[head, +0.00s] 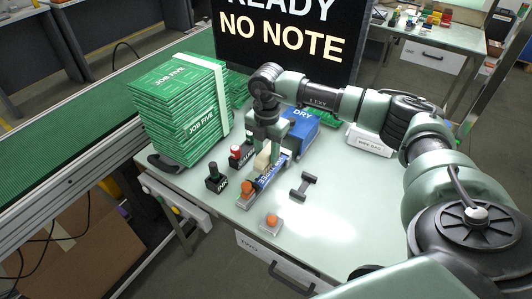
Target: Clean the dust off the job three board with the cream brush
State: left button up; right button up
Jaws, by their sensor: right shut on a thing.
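My right gripper (267,147) points down over the middle of the pale bench. It is shut on a cream piece (262,159), which looks like the cream brush; its lower end is partly hidden. Just below and beside it is a narrow blue strip with white lettering (268,175) that I cannot read surely. Green boards marked JOB FIVE (180,105) stand in a tall strapped stack at the left. More green boards (238,88) show partly behind that stack, their label hidden. I cannot make out a job three board or any dust. My left gripper is not in view.
A blue DRY box (302,131) stands behind the gripper, a white labelled box (370,140) to its right. Small dark (216,180) and red-topped (240,157) items stand left. Orange-knobbed pieces (271,221) and a black rest (304,186) lie in front. The right front bench is clear.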

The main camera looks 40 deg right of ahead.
aim_at(261, 158)
jog(key=shift+a, duration=0.1)
jog(key=shift+s+a+r+p, duration=0.1)
jog(key=shift+s+a+p, duration=0.3)
jog(key=shift+a, duration=0.35)
jog(key=shift+s+a, duration=0.15)
jog(key=shift+a, duration=0.45)
dwell(0.9)
jog(key=shift+d, duration=0.15)
jog(key=shift+w+d+b, duration=0.2)
jog(key=shift+w+d, duration=0.1)
jog(key=shift+d, duration=0.35)
jog(key=shift+w+d+b, duration=0.15)
jog(key=shift+w+d, duration=0.1)
jog(key=shift+d, duration=0.4)
